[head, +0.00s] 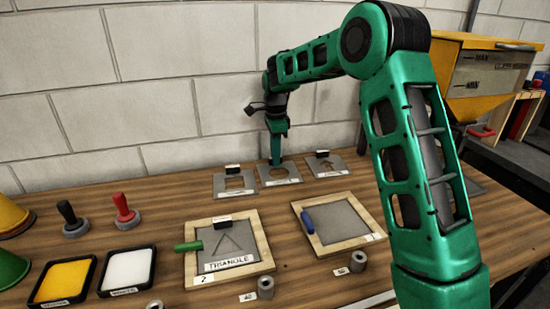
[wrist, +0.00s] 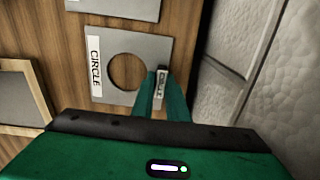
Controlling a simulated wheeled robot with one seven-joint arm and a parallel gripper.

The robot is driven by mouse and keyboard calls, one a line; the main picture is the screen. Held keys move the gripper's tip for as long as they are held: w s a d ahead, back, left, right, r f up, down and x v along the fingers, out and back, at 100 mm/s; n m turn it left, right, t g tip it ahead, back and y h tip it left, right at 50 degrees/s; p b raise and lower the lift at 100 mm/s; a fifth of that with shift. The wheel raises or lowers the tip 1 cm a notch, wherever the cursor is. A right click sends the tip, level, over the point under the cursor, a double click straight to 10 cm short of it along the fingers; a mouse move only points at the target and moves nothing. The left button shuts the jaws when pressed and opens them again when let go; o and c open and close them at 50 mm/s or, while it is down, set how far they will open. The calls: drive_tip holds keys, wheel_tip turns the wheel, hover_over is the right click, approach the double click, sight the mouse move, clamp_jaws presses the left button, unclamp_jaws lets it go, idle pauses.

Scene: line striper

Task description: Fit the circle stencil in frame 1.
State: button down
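The circle stencil (wrist: 154,46) is a grey square plate with a round hole, a CIRCLE label and a raised tab (wrist: 161,87). In the head view it is the middle plate (head: 266,180) in the back row, partly hidden by my gripper (head: 277,162). In the wrist view my gripper (wrist: 161,95) has its green fingers close against both sides of the tab and looks shut on it. The stencil appears to lie on the bench. The left wooden frame (head: 262,243) is marked 2 and holds a TRIANGLE stencil.
A square-hole stencil (head: 221,187) and an arrow stencil (head: 339,168) flank the circle. Yellow (head: 63,280) and white (head: 130,270) trays, black (head: 67,212) and red (head: 122,205) handled tools stand left. Grey cylinders (head: 266,287) stand in front. A block wall rises behind the bench.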

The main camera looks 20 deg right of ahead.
drive_tip(key=shift+s, duration=0.1)
drive_tip(key=shift+r, duration=1.7)
drive_tip(key=shift+d, duration=0.1)
drive_tip(key=shift+n, duration=0.3)
drive_tip(key=s+d+r, duration=0.1)
drive_tip(key=s, duration=0.2)
drive_tip(key=s+d+r, duration=0.1)
drive_tip(key=s, duration=0.2)
drive_tip(key=s+d+r, duration=0.1)
drive_tip(key=s+d, duration=0.1)
drive_tip(key=s, duration=0.2)
drive_tip(key=shift+s+d, duration=0.1)
drive_tip(key=s+d, duration=0.1)
drive_tip(key=s, duration=0.3)
drive_tip(key=s+d, duration=0.1)
drive_tip(key=s, duration=0.4)
drive_tip(key=s+d, duration=0.1)
drive_tip(key=s, duration=0.4)
drive_tip(key=shift+s, duration=0.2)
drive_tip(key=shift+f, duration=1.9)
